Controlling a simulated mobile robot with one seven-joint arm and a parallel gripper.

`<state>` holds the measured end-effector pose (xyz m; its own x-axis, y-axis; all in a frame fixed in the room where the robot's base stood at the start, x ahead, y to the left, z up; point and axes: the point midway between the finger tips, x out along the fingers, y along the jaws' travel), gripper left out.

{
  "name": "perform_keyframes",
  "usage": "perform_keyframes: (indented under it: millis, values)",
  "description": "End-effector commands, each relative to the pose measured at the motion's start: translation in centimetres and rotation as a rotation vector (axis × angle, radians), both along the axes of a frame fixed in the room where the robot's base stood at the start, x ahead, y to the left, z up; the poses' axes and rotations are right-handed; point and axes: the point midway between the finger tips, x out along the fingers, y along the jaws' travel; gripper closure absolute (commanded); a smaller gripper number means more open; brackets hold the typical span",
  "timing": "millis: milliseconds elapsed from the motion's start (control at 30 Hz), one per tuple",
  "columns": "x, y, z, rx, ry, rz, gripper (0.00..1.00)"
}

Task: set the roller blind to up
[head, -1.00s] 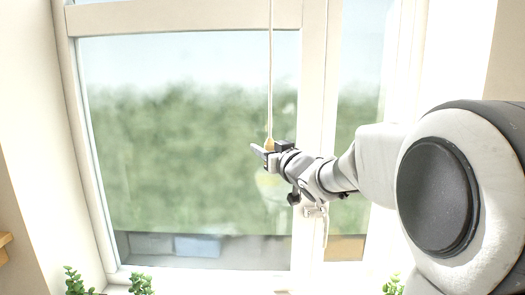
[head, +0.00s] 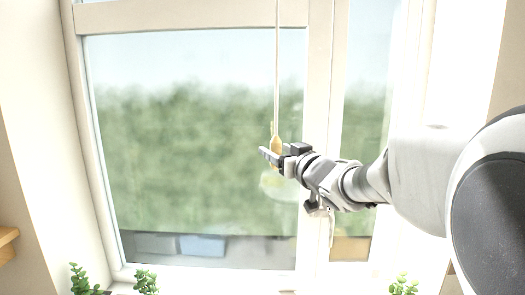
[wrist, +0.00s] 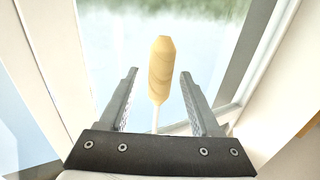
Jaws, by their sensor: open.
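A thin pale cord (head: 277,70) hangs down in front of the window from above the head view's top edge. A wooden pull (head: 275,146) is at its lower end. My gripper (head: 266,155) is open at the pull's height, reaching in from the right. In the wrist view the pull (wrist: 161,70) stands between the two open fingertips (wrist: 158,74), with a visible gap on each side. The cord runs from the pull toward the gripper's palm in that view. The blind's fabric is not in view.
The window frame (head: 318,120) and its glass lie behind the gripper. A window handle (head: 318,208) is just below my wrist. Green plants (head: 145,282) stand along the bottom edge, left and right (head: 403,284). Free room lies left of the cord.

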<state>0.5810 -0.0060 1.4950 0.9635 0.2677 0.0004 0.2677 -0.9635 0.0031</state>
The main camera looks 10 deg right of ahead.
Motion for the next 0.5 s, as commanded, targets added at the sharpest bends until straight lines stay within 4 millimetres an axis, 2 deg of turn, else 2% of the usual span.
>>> perform_keyframes:
  millis: [33,233,500]
  values:
    - [-1.1,-0.3,-0.1,-0.001,-0.002,-0.002,0.36]
    - [-4.6,-1.3,0.0,0.000,-0.002,-0.002,0.36]
    - [-7.2,-2.0,0.0,0.001,0.000,-0.001,0.36]
